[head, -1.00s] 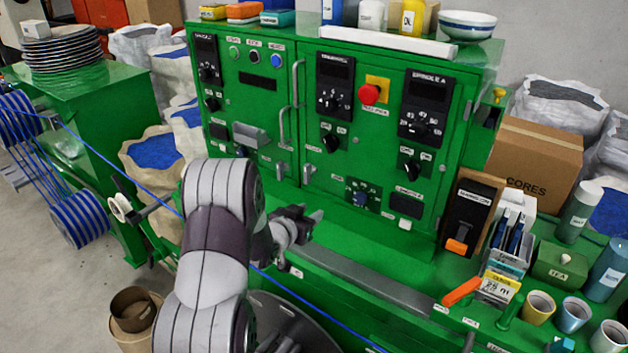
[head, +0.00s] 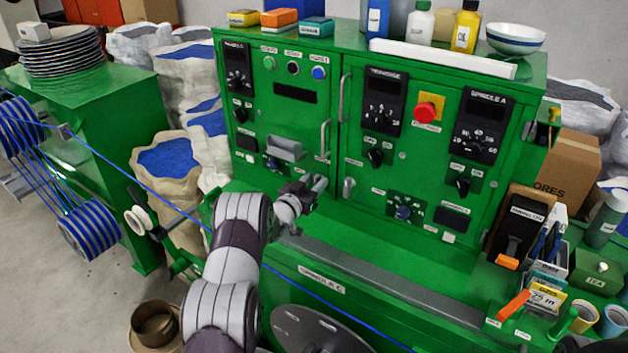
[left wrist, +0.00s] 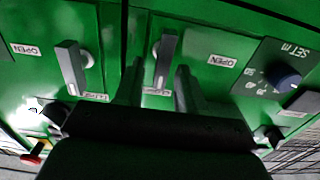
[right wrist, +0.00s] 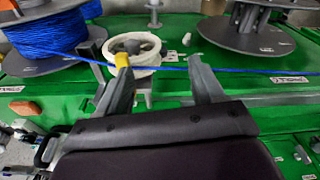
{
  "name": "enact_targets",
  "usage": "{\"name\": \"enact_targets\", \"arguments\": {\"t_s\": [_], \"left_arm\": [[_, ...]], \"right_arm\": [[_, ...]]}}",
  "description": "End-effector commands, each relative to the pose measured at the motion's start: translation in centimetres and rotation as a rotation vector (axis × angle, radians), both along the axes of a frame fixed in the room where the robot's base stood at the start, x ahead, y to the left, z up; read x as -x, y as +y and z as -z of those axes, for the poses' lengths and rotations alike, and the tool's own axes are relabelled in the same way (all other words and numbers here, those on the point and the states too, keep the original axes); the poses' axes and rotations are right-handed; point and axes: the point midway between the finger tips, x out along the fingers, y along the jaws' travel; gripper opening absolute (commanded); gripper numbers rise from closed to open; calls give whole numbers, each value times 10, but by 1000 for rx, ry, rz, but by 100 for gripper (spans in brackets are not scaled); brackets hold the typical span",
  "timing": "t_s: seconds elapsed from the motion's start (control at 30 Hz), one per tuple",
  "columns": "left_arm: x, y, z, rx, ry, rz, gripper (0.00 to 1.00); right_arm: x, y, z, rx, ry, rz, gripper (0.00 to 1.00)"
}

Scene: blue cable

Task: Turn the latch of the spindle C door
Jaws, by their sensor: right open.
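The green cabinet has two doors with grey lever latches. In the left wrist view the left latch (left wrist: 74,68) and the right latch (left wrist: 165,60) hang beside the door seam, near OPEN labels. The right latch (head: 348,187) also shows in the head view. My left gripper (head: 318,183) is at the cabinet's lower front. In its wrist view its fingers (left wrist: 160,88) are apart, with the right latch between them in the picture; contact cannot be told. A label (head: 321,279) on the front panel below seems to read SPINDLE C. My right gripper (right wrist: 160,82) is open and empty.
A blue cable (head: 165,197) runs across the front, below my left arm. In the right wrist view it passes a white ring (right wrist: 145,50) and a blue spool (right wrist: 50,40). A dial (head: 403,212) and an emergency button (head: 425,110) are on the right door.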

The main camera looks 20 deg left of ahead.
Motion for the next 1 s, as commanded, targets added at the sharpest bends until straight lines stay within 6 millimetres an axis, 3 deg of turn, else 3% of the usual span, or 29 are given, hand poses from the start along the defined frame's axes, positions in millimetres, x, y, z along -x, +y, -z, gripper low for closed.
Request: {"name": "enact_targets", "arguments": {"t_s": [0.23, 0.3, 0.37, 1.0], "left_arm": [[-1, 0, 1, 1, 1, 0, 39], [-1, 0, 1, 1, 1, 0, 17], [-1, 0, 1, 1, 1, 0, 0], [-1, 1, 3, 78, 13, 0, 0]], "right_arm": [[0, 0, 0, 0, 0, 0, 68], [0, 0, 0, 0, 0, 0, 68], [0, 0, 0, 0, 0, 0, 68], [0, 0, 9, 0, 0, 0, 68]]}}
